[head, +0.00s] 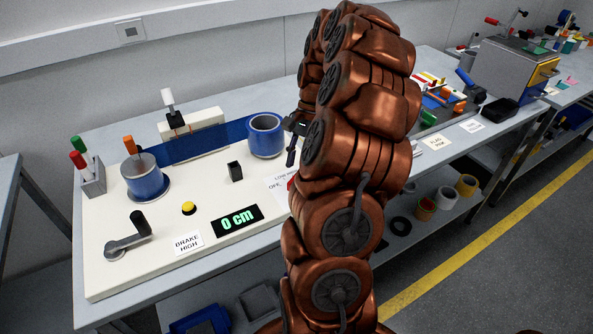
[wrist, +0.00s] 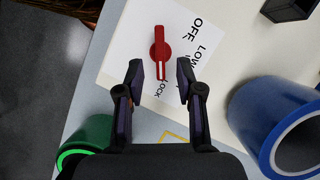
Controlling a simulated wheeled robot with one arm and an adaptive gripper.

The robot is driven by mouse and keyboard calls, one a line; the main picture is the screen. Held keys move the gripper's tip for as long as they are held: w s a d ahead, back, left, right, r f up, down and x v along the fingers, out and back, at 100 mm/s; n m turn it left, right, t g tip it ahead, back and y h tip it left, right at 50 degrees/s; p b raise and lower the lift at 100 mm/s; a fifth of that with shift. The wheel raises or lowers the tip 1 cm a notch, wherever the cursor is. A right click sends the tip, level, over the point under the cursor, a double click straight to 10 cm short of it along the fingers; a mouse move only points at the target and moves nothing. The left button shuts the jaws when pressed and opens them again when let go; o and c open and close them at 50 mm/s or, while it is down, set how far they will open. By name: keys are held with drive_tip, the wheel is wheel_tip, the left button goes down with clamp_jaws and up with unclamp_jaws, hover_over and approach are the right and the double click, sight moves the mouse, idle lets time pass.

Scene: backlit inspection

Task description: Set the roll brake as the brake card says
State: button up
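The brake card (head: 187,243) on the white panel reads "BRAKE HIGH". The red brake knob (wrist: 160,50) sits on a white dial plate (wrist: 140,40) printed OFF, LOW and LOCK. Its white line points down in the wrist view, towards LOCK. Any HIGH mark is hidden, perhaps behind the right finger. My gripper (wrist: 160,72) is open above the plate, its fingertips either side of the knob's lower end, with no contact visible. In the head view my arm hides most of the dial.
A blue web runs between two blue rolls (head: 146,178) (head: 266,135) on the panel (head: 150,275). A green roll (wrist: 88,135) lies lower left in the wrist view.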

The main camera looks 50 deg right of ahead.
drive_tip(key=shift+p+x, duration=0.35)
drive_tip(key=shift+x, duration=1.45)
clamp_jaws()
